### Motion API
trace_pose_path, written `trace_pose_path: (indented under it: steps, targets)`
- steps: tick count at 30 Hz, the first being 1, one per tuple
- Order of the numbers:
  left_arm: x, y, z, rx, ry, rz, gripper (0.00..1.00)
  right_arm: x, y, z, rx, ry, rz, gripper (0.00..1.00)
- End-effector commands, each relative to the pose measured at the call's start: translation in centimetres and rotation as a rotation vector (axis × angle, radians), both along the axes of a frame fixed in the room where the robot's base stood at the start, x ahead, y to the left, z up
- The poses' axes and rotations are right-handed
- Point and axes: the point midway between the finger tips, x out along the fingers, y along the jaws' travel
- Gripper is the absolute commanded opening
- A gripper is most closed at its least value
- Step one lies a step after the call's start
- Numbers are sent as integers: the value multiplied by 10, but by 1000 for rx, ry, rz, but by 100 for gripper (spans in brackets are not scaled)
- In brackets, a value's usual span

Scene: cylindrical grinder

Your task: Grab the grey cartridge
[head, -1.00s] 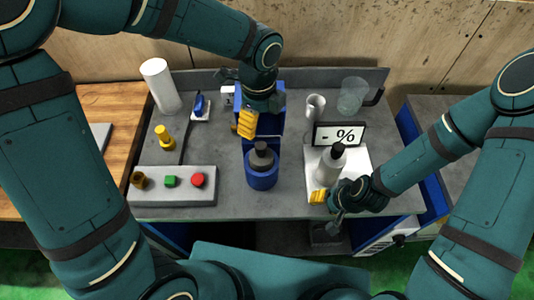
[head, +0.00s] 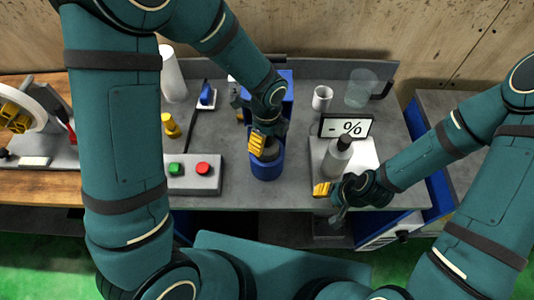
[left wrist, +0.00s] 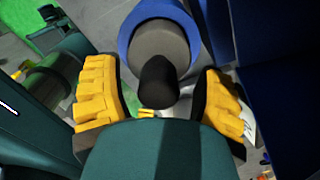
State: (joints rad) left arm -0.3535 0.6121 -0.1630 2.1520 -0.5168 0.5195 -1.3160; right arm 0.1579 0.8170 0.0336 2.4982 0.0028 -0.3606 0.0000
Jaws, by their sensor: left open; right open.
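A grey cartridge (left wrist: 160,52) with a black knob stands in a round blue holder (left wrist: 128,38), seen in the left wrist view. In the head view the blue holder (head: 266,171) shows at the table's middle, with the cartridge (head: 271,153) partly hidden by my left gripper (head: 262,138). In the left wrist view my left gripper (left wrist: 160,110) is open, its yellow fingers on either side of the black knob. A light grey bottle-like piece (head: 336,160) with a black cap stands on the white scale. My right gripper (head: 331,202) is open beside it, at the scale's front edge.
The scale's display (head: 346,127) reads "- %". A white cup (head: 322,97) and a clear glass (head: 361,88) stand behind. A button box (head: 189,174), yellow piece (head: 171,124), blue switch (head: 207,95) and white cylinder (head: 171,75) are on the left.

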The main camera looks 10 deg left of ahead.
Motion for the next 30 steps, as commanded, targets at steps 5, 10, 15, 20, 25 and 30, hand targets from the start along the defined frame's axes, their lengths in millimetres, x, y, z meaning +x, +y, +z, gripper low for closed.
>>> trace_pose_path:
  steps: [5,10,15,20,25,30]
  targets:
    - [0,0,-6,0,-1,1,69,0,0,0,0,0,0,47]
    - [0,0,-5,0,-1,1,60,0,0,0,0,0,0,47]
    - [0,0,-5,0,-1,1,1,0,0,0,0,0,0,47]
    - [0,0,-5,-1,-2,1,0,0,0,0,0,0,0,47]
    - [0,1,-4,0,-1,1,0,0,0,0,0,0,0,47]
    - [1,0,4,-1,-3,1,0,0,0,1,0,0,0,47]
